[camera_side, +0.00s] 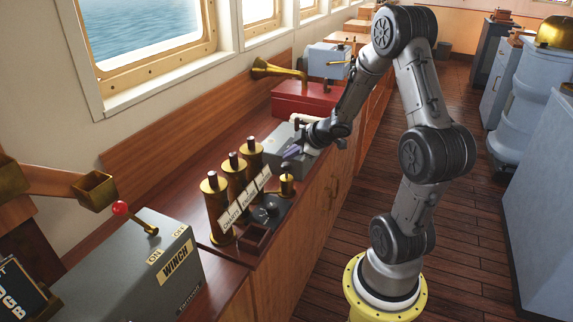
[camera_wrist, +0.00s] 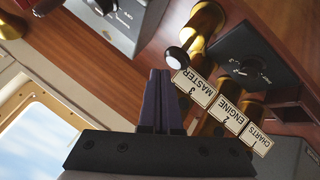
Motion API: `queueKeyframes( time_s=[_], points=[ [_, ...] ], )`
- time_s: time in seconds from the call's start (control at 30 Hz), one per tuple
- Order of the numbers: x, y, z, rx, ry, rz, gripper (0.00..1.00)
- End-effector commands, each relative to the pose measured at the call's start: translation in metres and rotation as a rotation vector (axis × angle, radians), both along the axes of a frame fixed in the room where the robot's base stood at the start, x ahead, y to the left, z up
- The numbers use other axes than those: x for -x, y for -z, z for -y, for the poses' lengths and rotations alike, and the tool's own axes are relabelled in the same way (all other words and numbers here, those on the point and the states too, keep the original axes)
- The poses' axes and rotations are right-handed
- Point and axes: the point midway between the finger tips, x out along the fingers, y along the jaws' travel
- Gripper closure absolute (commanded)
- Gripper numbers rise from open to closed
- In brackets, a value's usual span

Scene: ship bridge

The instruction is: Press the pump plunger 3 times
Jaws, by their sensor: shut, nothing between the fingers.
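A short brass cylinder (camera_side: 287,186) with a dark knob on top, apparently the pump and its plunger, stands at the far end of the black dial panel (camera_side: 266,213). In the wrist view the brass cylinder (camera_wrist: 206,20) shows with a rod ending in a round, bright-faced knob (camera_wrist: 176,56). My gripper (camera_side: 291,151) is shut and empty, its purple fingers above and beyond the pump in the side view. In the wrist view the fingertips (camera_wrist: 160,72) appear just below the knob. I cannot tell how far down the plunger is.
Three taller brass cylinders (camera_side: 236,179) stand close by, with CHARTS, ENGINE and MASTER labels (camera_side: 247,198) beside them. A grey box (camera_side: 281,138) lies beyond my gripper. A red box (camera_side: 303,99) with a brass horn (camera_side: 267,69) is farther back. The WINCH box (camera_side: 150,268) is in front.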

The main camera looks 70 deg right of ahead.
Motion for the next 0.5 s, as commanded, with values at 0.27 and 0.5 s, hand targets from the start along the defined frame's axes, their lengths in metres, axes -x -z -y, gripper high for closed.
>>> queueKeyframes(
  time_s=[0.27, 0.5],
  points=[
    [-0.0002, 0.0070, 0.0001, 0.000, 0.000, 0.000, 1.00],
    [-0.0001, 0.0071, 0.0001, 0.000, 0.000, 0.000, 1.00]
  ],
)
